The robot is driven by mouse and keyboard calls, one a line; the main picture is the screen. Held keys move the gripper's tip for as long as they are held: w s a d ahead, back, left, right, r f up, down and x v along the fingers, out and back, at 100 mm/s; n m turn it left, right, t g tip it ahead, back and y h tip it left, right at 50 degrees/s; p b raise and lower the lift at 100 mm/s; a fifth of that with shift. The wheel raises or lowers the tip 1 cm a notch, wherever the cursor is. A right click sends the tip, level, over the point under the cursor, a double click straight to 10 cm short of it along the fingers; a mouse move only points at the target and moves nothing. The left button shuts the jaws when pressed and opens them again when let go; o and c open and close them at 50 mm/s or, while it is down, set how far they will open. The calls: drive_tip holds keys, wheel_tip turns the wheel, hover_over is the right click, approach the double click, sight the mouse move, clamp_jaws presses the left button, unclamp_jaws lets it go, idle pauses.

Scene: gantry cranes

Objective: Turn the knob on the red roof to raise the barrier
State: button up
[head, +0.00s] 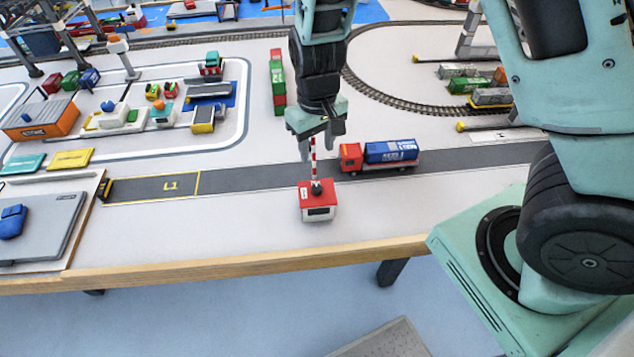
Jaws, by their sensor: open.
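A small white booth with a red roof (305,192) stands near the table's front edge, beside the grey road. A dark knob (316,187) sits on top of the roof. A red-and-white striped barrier (313,163) shows behind the knob and runs up the picture toward my gripper; its far end is hidden, and I cannot tell its exact tilt. My gripper (321,155) is open and points down above and behind the booth, apart from the knob. I see nothing between its fingers except the barrier behind or near them.
A red truck with a blue container (385,154) stands on the road (240,179) just right of the barrier. The table front around the booth is clear.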

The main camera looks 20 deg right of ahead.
sight(317, 187)
wheel_tip(317, 187, down, 13)
drive_tip(key=shift+f+p, duration=0.1)
drive_tip(key=shift+p, duration=0.2)
drive_tip(key=c, duration=1)
